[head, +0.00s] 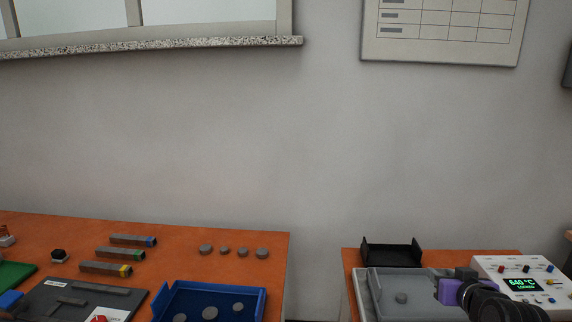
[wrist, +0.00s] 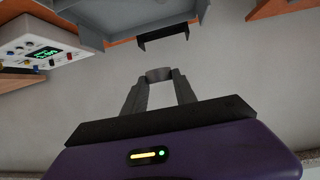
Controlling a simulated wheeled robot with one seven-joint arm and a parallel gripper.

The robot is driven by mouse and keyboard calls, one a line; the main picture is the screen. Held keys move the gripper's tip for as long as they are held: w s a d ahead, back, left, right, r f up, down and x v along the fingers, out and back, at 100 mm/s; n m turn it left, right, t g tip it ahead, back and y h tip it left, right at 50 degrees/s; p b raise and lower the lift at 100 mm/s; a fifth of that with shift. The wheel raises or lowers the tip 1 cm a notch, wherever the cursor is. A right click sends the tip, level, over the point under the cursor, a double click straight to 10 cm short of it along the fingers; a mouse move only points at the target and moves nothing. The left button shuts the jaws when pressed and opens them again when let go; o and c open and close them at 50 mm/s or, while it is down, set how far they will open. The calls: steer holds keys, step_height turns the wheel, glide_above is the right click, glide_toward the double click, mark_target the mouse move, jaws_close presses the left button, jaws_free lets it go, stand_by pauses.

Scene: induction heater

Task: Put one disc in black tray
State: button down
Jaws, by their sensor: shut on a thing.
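The black tray (head: 390,252) stands at the back left of the right table, behind a grey tray. It also shows in the wrist view (wrist: 163,38), beyond my fingertips and apart from them. My gripper (wrist: 159,79) is shut on a grey disc (wrist: 158,73), held between the two fingertips. In the head view the purple gripper body (head: 448,291) is at the right part of the grey tray; its fingertips cannot be made out. Several discs (head: 243,252) stand in a row on the left table.
The grey tray (head: 362,298) lies in front of the black tray. The white heater box (head: 490,268) with a green display stands to the right. A blue bin (head: 262,300) with several discs is on the left table. A gap separates the tables.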

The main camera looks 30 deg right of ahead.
steer(key=w+a+f+n+t+y, duration=0.15)
steer(key=w+a+f, duration=0.25)
steer(key=a+f, duration=0.45)
steer(key=s+a+f+n+y, duration=0.1)
steer(key=a+f, duration=0.3)
steer(key=a, duration=0.6)
steer(key=s+a+f+n+y, duration=0.2)
steer(key=a+f, duration=0.3)
steer(key=a, duration=0.5)
steer(key=s+a+f+n+y, duration=0.2)
steer(key=a+f, duration=0.3)
steer(key=a, duration=0.5)
steer(key=shift+a+f+t+y, duration=0.25)
steer(key=shift+a+t+y, duration=0.05)
steer(key=shift+t+y, duration=0.15)
